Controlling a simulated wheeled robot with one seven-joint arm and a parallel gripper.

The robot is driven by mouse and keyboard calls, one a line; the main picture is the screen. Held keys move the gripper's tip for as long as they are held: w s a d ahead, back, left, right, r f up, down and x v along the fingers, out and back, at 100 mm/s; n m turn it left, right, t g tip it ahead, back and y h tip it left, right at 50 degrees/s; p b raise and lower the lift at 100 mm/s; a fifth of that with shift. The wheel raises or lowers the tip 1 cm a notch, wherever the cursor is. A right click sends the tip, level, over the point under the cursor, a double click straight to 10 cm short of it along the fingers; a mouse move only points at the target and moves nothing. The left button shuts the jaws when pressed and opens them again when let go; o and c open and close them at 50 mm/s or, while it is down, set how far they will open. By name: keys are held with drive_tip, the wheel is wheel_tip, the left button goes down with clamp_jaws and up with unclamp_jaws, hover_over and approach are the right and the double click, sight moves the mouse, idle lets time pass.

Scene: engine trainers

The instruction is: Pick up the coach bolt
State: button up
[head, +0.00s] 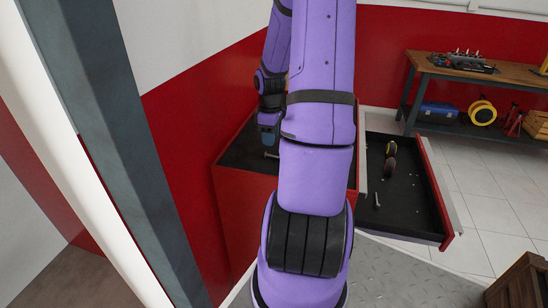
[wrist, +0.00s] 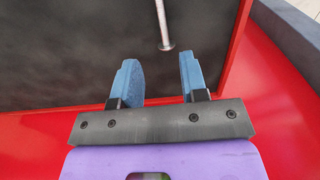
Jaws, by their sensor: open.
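A grey metal bolt with a wide round head, which looks like the coach bolt (wrist: 162,24), lies on a dark surface in the wrist view. Its head points toward my gripper and its shank runs out of the top edge. My gripper (wrist: 158,62) is open and empty, its two blue fingers apart, with the bolt's head just beyond the gap between the fingertips. In the head view my gripper (head: 268,136) is over the dark top of the red cabinet, partly hidden by my purple arm. A small grey piece just below it is too small to identify.
An open drawer (head: 408,236) to the right holds another bolt-like piece (head: 376,200), round yellow-and-dark items (head: 390,158) and small bits. The red cabinet (head: 240,215) has a raised red edge. A workbench (head: 520,82) with tools stands at the back right.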

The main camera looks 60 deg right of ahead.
drive_tip(key=shift+s+a+f, duration=0.1)
drive_tip(key=shift+s+f, duration=0.05)
drive_tip(key=shift+f, duration=1.4)
drive_tip(key=shift+s+a+f, duration=0.1)
drive_tip(key=shift+f, duration=1.45)
clamp_jaws()
